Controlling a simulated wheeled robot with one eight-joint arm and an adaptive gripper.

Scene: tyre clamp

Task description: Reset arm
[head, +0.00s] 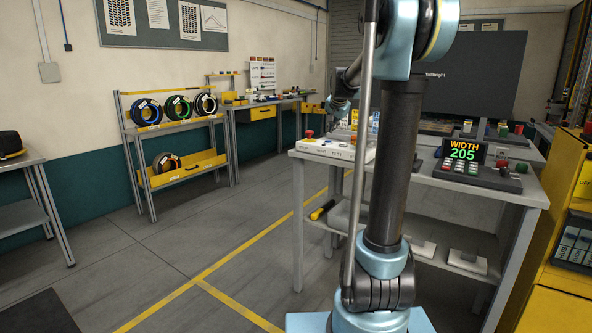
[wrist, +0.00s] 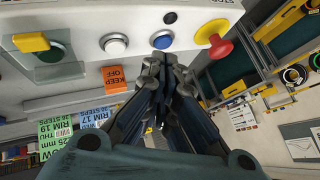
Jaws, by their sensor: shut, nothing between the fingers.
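My gripper (wrist: 165,68) is shut and empty in the wrist view, its fingertips together. The tips lie in the picture just below a blue button (wrist: 162,40) on a pale control panel (wrist: 135,14). Whether they touch the panel cannot be told. A white button (wrist: 115,44) is to the left of the blue one, and a red mushroom knob (wrist: 213,50) to the right. In the head view my arm (head: 385,170) stands upright in front of the workbench.
The workbench (head: 525,190) carries a display reading "WIDTH 205" (head: 463,150) and a white panel box (head: 328,149) with a red knob. A yellow cabinet (head: 560,225) is at right. The floor at left is open.

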